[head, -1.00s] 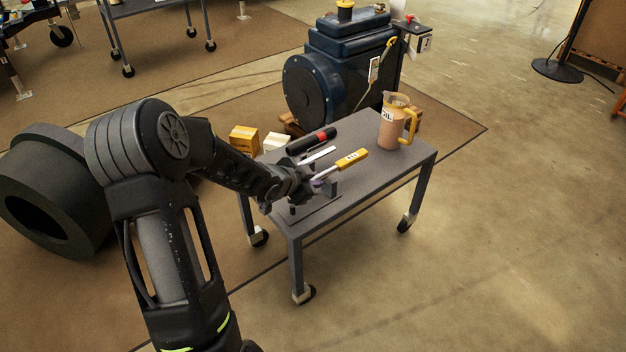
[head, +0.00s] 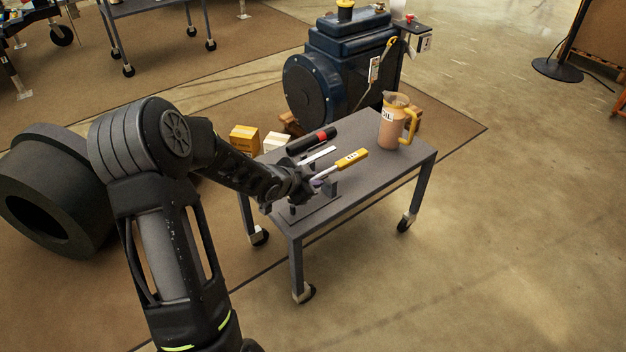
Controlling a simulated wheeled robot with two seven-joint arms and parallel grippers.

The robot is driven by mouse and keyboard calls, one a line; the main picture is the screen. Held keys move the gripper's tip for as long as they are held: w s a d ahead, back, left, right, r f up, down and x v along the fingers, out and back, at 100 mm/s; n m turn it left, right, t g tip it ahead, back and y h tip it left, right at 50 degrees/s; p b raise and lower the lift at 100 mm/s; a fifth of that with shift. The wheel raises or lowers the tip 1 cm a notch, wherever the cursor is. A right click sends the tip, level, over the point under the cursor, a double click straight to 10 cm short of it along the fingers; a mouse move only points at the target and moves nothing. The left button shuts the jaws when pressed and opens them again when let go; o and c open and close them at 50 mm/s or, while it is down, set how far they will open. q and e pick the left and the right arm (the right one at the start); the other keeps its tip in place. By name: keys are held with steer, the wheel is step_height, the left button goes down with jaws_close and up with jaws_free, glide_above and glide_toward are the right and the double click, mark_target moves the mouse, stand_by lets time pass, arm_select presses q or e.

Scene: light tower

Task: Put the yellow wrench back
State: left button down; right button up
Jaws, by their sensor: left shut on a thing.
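The yellow wrench (head: 351,159) has a yellow handle with a dark-marked label and a pale shank. It points up and right over the grey cart top (head: 385,170). My left gripper (head: 307,184) is shut on the shank end of the wrench, low over the cart's near left part. The jaws partly hide that end. A dark rack (head: 331,186) with upright posts stands under and beside the wrench; I cannot tell whether the wrench touches it. My right gripper is not in view.
An oil jug (head: 395,122) stands at the cart's far right. Small boxes (head: 245,139) and a blue machine (head: 335,75) are behind. The cart top's right front is clear.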

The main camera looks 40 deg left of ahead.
arm_select(q)
steer(key=shift+f, duration=0.1)
steer(key=shift+f+b, duration=1.15)
steer(key=shift+f, duration=0.15)
steer(key=c, duration=1.3)
jaws_free()
steer(key=shift+s+r, duration=0.1)
steer(key=shift+p+v, duration=1.9)
steer(key=shift+v, duration=1.9)
